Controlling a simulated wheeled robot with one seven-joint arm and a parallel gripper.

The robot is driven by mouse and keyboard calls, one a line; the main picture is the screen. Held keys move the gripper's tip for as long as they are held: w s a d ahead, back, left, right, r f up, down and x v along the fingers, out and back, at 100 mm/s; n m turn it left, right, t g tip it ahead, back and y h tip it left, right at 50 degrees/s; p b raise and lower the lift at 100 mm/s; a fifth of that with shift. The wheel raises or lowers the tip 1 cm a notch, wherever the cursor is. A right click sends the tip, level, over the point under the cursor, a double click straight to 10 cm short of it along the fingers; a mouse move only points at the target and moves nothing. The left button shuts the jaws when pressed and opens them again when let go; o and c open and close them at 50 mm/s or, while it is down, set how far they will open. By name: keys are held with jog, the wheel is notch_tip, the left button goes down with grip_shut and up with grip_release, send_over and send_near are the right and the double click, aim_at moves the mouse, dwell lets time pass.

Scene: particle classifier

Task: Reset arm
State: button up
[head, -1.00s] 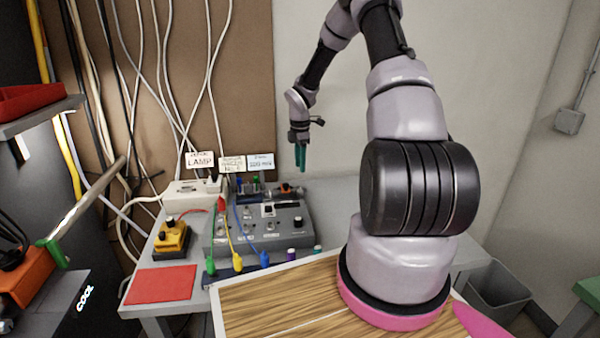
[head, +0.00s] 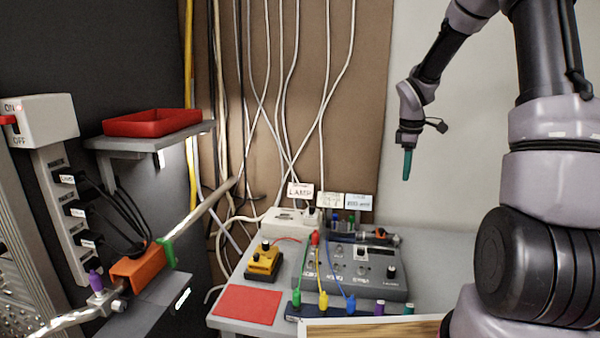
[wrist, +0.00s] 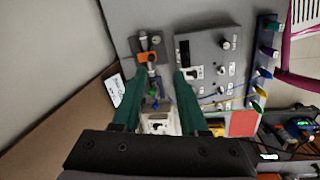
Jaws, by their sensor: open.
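My arm rises at the right of the head view and bends over to my gripper (head: 407,165), which hangs with its green fingers pointing down above the back of the table. In the wrist view my gripper (wrist: 152,82) shows two green fingers spread apart with nothing between them. Below it lie the grey control box (wrist: 211,60) and a small device with an orange part (wrist: 148,58). The fingers touch nothing that I can see.
The grey control box (head: 345,280) with coloured plugs, a yellow device (head: 263,262) and a red mat (head: 247,305) are on the table. A red tray (head: 152,123) sits on a wall shelf at left. A pipe (head: 205,208) slants across the left.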

jog(key=s+a+r+m+t, duration=0.35)
jog(key=s+r+m, duration=0.55)
jog(key=s+r, duration=0.6)
jog(key=s+a+r+m+t+y, duration=0.1)
jog(key=s+a+r+m, duration=0.1)
jog(key=s, duration=0.4)
jog(key=s+a+r+m+t+y, duration=0.1)
jog(key=s+a+r+m, duration=0.1)
jog(key=s+r+m, duration=0.2)
jog(key=s+m, duration=0.1)
jog(key=s, duration=0.2)
jog(key=shift+s+a+r+m+y, duration=0.15)
jog(key=shift+a+m+y, duration=0.2)
jog(key=shift+m+y, duration=0.05)
jog(key=shift+o, duration=0.4)
